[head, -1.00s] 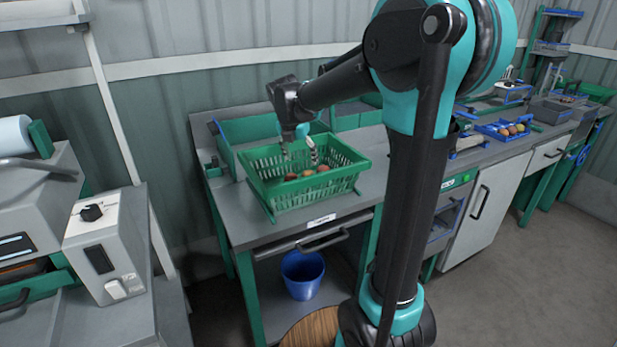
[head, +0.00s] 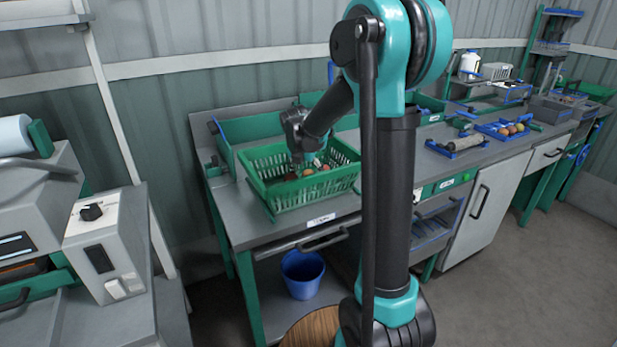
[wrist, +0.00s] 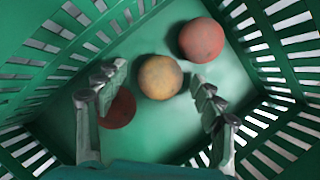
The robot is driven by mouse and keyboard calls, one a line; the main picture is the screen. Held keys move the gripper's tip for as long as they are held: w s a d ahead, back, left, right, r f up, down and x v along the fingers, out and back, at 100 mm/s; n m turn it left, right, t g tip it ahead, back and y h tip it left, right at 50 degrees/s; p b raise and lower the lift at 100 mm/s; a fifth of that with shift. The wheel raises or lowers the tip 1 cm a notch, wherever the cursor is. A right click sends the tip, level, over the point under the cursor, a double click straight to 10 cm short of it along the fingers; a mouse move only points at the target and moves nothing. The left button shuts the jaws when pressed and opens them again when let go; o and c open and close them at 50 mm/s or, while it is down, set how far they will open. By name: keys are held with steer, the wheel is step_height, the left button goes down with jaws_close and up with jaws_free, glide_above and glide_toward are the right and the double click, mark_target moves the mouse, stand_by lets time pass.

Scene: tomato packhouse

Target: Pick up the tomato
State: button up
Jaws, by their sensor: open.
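Three tomatoes lie on the floor of a green slatted crate (head: 300,195). In the wrist view an orange tomato (wrist: 160,77) is in the middle, a red tomato (wrist: 201,40) is above and right of it, and a dark red tomato (wrist: 118,110) is lower left, partly behind the left finger. My gripper (wrist: 158,84) is open inside the crate. Its fingers stand either side of the orange tomato in the picture; I see no contact. In the head view my gripper (head: 302,165) points down into the crate, its fingertips hard to make out.
The crate's walls (wrist: 57,60) surround the fingers. The crate stands on a grey bench (head: 238,215), with a blue bucket (head: 302,274) below. To the right, a blue tray (head: 490,127) holds several round items. A grey machine (head: 110,250) stands at left.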

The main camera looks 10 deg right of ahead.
steer(key=c, duration=0.9)
steer(key=shift+r, duration=0.1)
